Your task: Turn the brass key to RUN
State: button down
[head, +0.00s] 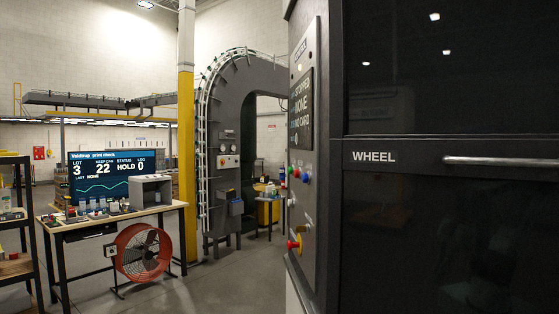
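A grey control panel (307,185) on the side of the dark machine is seen at a steep slant, right of centre. Lower down is a red knob on a yellow base (294,244). Small fittings sit between them, but I cannot tell whether any is the brass key, nor read a RUN mark. My gripper is not in view.
The dark cabinet marked WHEEL (445,215) with a bar handle fills the right. A desk (120,217) with a monitor (112,178) stands left, a red fan (143,251) before it. A yellow post (186,120) and grey arch (232,75) stand behind. The middle floor (235,280) is clear.

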aim_at(306, 229)
jog(key=i+j+u, duration=0.2)
jog(key=i+j, duration=0.5)
